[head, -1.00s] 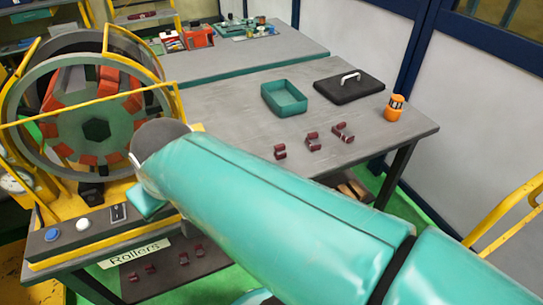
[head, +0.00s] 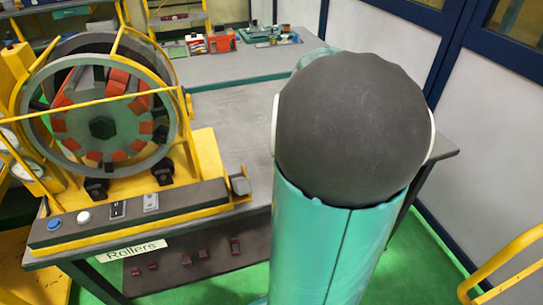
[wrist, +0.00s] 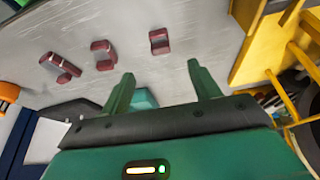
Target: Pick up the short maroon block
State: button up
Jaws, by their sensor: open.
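In the wrist view, three maroon blocks lie in a row on the grey tabletop. The rightmost and shortest-looking one (wrist: 160,48) has maroon ends and a greyish middle. A middle block (wrist: 103,46) and a longer left block (wrist: 62,68) lie to its left. My gripper (wrist: 160,69) is open and empty, with its two green fingers apart. In the picture the short block shows just above the gap between the fingertips, apart from both. In the head view my arm hides these blocks and my gripper.
An orange object (wrist: 8,92) is at the left edge. The yellow-framed stator machine (head: 105,125) stands left on the table. Several maroon blocks (head: 235,246) lie on the lower shelf.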

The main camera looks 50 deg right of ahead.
jog(key=x, duration=0.8)
jog(key=shift+w+a+f, duration=0.1)
jog(key=shift+f, duration=0.1)
jog(key=x, duration=0.5)
jog(key=shift+c, duration=0.4)
jog(key=shift+r, duration=0.1)
grip_shut()
